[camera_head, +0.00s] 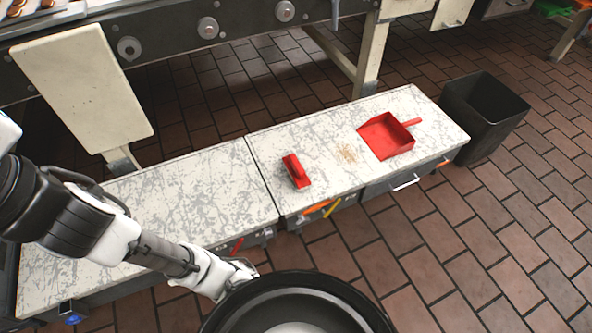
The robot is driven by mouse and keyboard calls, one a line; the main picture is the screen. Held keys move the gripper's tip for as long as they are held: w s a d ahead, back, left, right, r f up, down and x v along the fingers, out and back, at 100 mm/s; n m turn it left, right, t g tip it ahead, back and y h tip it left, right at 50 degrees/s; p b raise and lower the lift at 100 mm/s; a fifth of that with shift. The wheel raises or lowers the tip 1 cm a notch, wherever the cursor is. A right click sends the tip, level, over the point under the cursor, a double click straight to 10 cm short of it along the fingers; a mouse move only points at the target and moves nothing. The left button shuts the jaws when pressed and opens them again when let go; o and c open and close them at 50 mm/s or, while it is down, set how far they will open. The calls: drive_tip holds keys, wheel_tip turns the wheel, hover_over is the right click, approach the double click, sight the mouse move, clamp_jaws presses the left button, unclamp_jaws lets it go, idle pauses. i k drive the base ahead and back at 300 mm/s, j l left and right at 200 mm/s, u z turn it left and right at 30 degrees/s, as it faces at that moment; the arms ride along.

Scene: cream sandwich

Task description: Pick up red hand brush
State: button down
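The red hand brush (297,171) lies on the worn white bench top, just right of the seam between its two sections. It is small and lies at a slant, apart from other things. My arm reaches in from the left edge over the left section of the bench. My gripper (243,271) is at the arm's end, low in the picture, near the front edge of the bench and below and left of the brush. It is apart from the brush. Its fingers are too small and partly hidden by a dark round part in front to tell their state.
A red dustpan (387,136) lies on the bench (330,150) right of the brush, with brown crumbs (346,153) between them. A black bin (482,117) stands at the bench's right end. A conveyor frame (180,40) runs behind. Open drawers (325,209) hold tools below the front edge.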

sight(301, 180)
drive_tip(key=i+l+z, duration=0.1)
drive_tip(key=i+z, duration=0.2)
drive_tip(key=i, duration=0.75)
